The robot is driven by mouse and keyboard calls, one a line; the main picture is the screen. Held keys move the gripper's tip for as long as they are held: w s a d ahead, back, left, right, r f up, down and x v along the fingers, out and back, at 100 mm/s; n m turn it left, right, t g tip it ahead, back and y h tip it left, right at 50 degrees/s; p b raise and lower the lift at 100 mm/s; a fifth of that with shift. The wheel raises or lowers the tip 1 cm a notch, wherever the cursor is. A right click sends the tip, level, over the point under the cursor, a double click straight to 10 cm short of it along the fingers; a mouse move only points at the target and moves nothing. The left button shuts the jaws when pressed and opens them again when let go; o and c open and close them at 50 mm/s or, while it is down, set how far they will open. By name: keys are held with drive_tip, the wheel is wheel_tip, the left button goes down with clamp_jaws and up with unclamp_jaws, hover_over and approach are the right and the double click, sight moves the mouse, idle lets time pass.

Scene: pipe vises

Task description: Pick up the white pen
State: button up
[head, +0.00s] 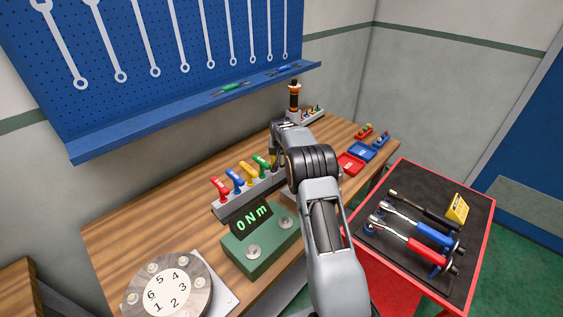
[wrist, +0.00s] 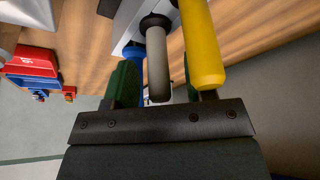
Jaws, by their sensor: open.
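In the wrist view a pale grey-white cylinder with a dark collar, which looks like the white pen (wrist: 158,68), points down between the fingers of my gripper (wrist: 157,78). The green fingers are apart, one on each side of it. The right finger is partly hidden behind a thick yellow handle (wrist: 203,48). I cannot tell whether either finger touches the pen. In the head view my arm covers the gripper and I cannot make out the pen.
A blue piece (wrist: 133,53) is close beside the left finger. In the head view a rack of coloured handles (head: 240,197) stands by my arm, behind a green torque display box (head: 262,250). Red (head: 350,163) and blue (head: 362,150) trays lie to the right; a tool cart (head: 391,265) stands nearby.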

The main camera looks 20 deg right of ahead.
drive_tip(key=shift+f, duration=0.25)
drive_tip(key=c, duration=0.9)
drive_tip(key=shift+o, duration=0.2)
drive_tip(key=shift+w, duration=0.1)
drive_tip(key=shift+r, duration=0.5)
wheel_tip(320, 180, up, 2)
drive_tip(key=shift+r+b, duration=0.1)
drive_tip(key=shift+b, duration=0.25)
drive_tip(key=s+r+b, duration=0.1)
drive_tip(key=s+r, duration=0.1)
drive_tip(key=s+r+b, duration=0.1)
drive_tip(key=s+r, duration=0.2)
drive_tip(key=shift+s+a+r, duration=0.1)
drive_tip(key=shift+r, duration=0.25)
clamp_jaws()
drive_tip(key=s+r+b, duration=0.3)
drive_tip(key=s+r, duration=0.1)
drive_tip(key=s, duration=0.5)
drive_tip(key=shift+a, duration=0.35)
